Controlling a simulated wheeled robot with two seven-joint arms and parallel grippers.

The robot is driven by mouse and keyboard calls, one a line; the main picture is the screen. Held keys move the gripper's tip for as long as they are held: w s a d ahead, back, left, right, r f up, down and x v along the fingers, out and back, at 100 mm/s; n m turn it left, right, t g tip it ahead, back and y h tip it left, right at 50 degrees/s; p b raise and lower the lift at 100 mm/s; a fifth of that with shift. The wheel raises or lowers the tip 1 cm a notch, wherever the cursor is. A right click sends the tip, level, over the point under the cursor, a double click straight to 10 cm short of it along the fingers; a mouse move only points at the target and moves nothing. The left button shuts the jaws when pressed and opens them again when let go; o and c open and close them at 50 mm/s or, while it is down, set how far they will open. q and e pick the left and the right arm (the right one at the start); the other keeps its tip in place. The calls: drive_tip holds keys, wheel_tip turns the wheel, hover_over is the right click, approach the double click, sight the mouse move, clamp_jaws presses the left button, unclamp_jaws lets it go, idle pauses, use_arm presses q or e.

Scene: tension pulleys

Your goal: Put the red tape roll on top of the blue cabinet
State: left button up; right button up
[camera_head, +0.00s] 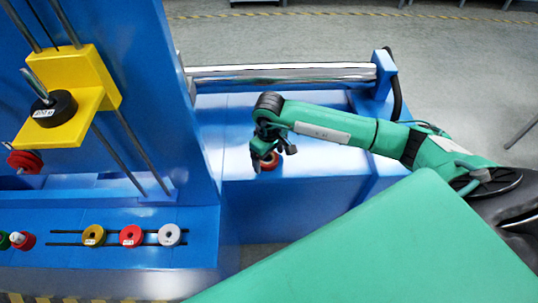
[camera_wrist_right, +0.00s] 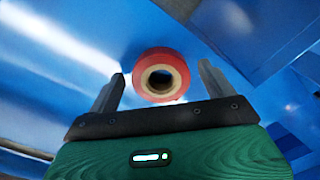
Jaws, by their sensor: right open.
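The red tape roll (camera_head: 269,163) shows at the blue top of the cabinet (camera_head: 310,180), below my right gripper (camera_head: 268,152). In the right wrist view the red tape roll (camera_wrist_right: 180,66) shows its tan core and open hole, framed between and just beyond the two spread fingertips. A gap shows on each side, so the fingers do not grip it. It appears to rest flat on the blue surface. My right gripper is open and partly covers the roll in the head view. My left gripper is not in view.
A tall blue machine with a yellow bracket (camera_head: 95,100) and metal rods stands at left. Yellow (camera_head: 93,236), red (camera_head: 131,236) and white (camera_head: 169,235) pulleys sit on its lower ledge. A silver roller (camera_head: 280,75) lies behind the cabinet. Bare blue top surrounds the roll.

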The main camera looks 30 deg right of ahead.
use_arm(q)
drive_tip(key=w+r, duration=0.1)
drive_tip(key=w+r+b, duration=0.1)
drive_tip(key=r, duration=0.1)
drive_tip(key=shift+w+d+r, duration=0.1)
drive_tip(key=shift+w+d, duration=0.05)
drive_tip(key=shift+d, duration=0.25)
use_arm(e)
wheel_tip(320, 180, up, 12)
